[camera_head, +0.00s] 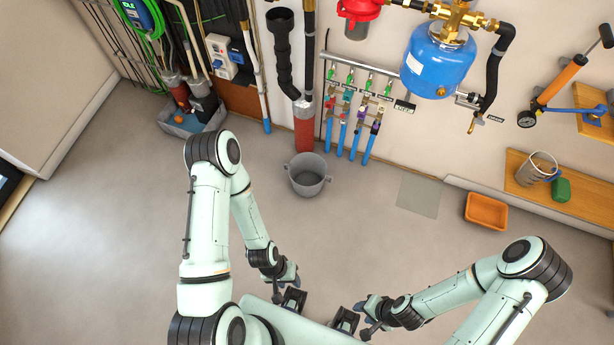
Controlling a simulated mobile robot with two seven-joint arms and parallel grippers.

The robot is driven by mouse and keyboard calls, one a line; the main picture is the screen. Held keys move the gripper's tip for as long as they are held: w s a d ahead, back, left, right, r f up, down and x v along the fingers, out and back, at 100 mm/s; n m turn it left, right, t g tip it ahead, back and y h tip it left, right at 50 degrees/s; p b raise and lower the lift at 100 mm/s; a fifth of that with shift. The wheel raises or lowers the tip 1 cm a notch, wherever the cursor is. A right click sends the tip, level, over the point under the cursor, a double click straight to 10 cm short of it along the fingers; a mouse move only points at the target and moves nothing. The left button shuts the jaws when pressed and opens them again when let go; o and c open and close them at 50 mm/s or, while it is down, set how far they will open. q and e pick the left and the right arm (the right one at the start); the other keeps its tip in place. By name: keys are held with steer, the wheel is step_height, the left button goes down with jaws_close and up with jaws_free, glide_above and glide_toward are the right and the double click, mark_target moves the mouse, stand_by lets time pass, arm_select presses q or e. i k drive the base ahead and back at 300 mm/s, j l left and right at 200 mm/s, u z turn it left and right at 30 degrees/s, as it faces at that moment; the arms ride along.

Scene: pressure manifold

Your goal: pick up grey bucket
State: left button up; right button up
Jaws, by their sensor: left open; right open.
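The grey bucket (309,176) stands upright on the floor in the head view, just in front of the wall pipes. It has small lugs at its rim and looks empty. My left gripper (287,284) is low in the picture, below the bucket and well apart from it. It is open and holds nothing that I can see. My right gripper (366,318) is at the bottom, right of the left one, also open and away from the bucket. The fingers of both are small and partly hidden by my arms.
A red pipe (305,128) and several blue pipes (342,138) come down right behind the bucket. An orange tray (486,211) and a grey floor plate (419,195) lie to the right. A grey bin (190,122) stands at the left wall. The floor between my grippers and the bucket is clear.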

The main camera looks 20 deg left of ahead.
mark_target(308, 171)
steer(key=i+j+u, duration=0.2)
steer(key=j+u, duration=0.15)
steer(key=i+j+u, duration=0.2)
steer(key=u, duration=0.15)
steer(key=i+j+u, duration=0.3)
steer(key=i, duration=0.5)
steer(key=j+u, duration=0.05)
